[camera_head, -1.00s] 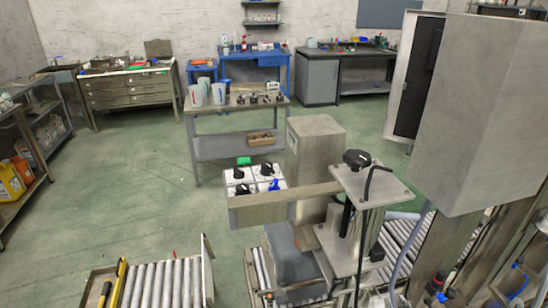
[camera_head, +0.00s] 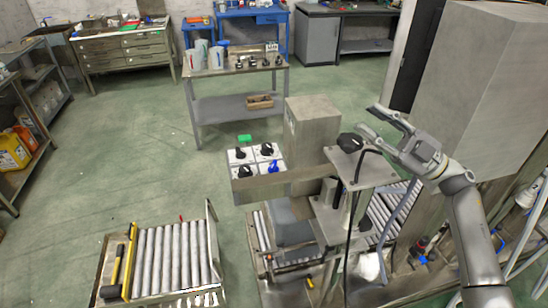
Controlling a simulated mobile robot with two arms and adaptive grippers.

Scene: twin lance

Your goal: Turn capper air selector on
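A white control panel (camera_head: 256,161) stands low in front of the machine. It carries several black rotary knobs (camera_head: 240,153), one blue knob (camera_head: 272,165) and a green part (camera_head: 244,138) on top. I cannot read labels, so I cannot tell which knob is the capper air selector. My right gripper (camera_head: 366,118) is open and empty, with its two fingers apart and pointing left. It is close to the black round knob (camera_head: 350,142) on top of the capping machine's plate, to the right of the panel; contact cannot be told. My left gripper is not in view.
A roller conveyor (camera_head: 170,255) lies at lower left. A bench (camera_head: 225,70) with jugs stands behind.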

